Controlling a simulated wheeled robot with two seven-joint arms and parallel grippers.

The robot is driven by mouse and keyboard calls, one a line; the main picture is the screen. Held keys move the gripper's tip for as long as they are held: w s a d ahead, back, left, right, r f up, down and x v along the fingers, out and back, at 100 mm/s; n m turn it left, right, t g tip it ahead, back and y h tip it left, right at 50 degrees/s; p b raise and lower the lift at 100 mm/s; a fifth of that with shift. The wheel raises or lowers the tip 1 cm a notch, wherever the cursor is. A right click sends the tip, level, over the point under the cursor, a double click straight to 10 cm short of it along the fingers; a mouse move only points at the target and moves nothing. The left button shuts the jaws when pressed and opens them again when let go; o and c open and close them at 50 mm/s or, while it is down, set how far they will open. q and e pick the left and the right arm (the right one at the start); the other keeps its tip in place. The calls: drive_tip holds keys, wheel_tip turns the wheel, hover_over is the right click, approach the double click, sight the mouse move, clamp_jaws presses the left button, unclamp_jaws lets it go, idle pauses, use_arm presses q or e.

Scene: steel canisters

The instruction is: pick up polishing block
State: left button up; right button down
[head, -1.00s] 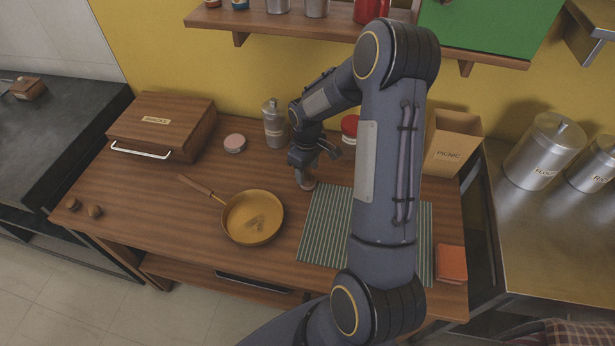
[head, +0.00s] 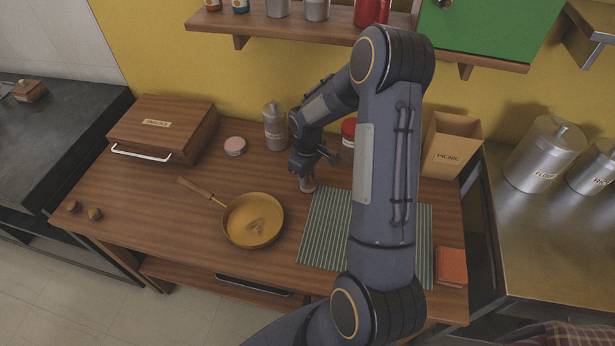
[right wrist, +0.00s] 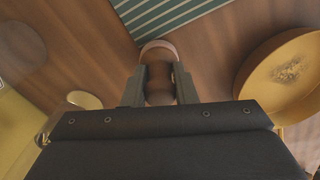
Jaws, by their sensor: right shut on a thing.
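The polishing block (head: 308,188) is a small piece with a brown grip and a paler pinkish base. It sits at the left edge of the striped mat in the head view, largely hidden by my gripper. My right gripper (head: 306,180) points down over it. In the right wrist view the block's brown grip (right wrist: 159,76) is between the two fingers, and the gripper (right wrist: 159,92) is shut on it. The pale base rim shows beyond the fingertips. I cannot tell whether the base touches the table. My left gripper is not in view.
A yellow pan (head: 253,222) lies left of the block; the striped mat (head: 322,232) lies to its right. A steel canister (head: 276,128), a red-lidded jar (head: 349,127) and a pink tin (head: 235,146) stand behind. A wooden snacks box (head: 160,127) is at left, a picnic box (head: 452,146) at right.

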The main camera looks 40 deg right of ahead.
drive_tip(key=r+p, duration=0.1)
drive_tip(key=r, duration=0.2)
drive_tip(key=r+p, duration=0.1)
drive_tip(key=shift+a+r+p, duration=0.2)
drive_tip(key=shift+a+p, duration=0.15)
drive_tip(key=s+a+r+p, duration=0.3)
drive_tip(key=a+r, duration=0.5)
drive_tip(key=a, duration=0.4)
drive_tip(key=shift+s+a+r, duration=0.25)
drive_tip(key=shift+s+a, duration=0.15)
drive_tip(key=shift+s, duration=0.1)
drive_tip(key=w+a+r+b, duration=0.1)
drive_tip(key=w+a+r, duration=0.2)
drive_tip(key=a+r, duration=0.1)
drive_tip(key=shift+w+a+r+b, duration=0.25)
drive_tip(key=shift+a+b, duration=0.15)
drive_tip(key=shift+a, duration=0.3)
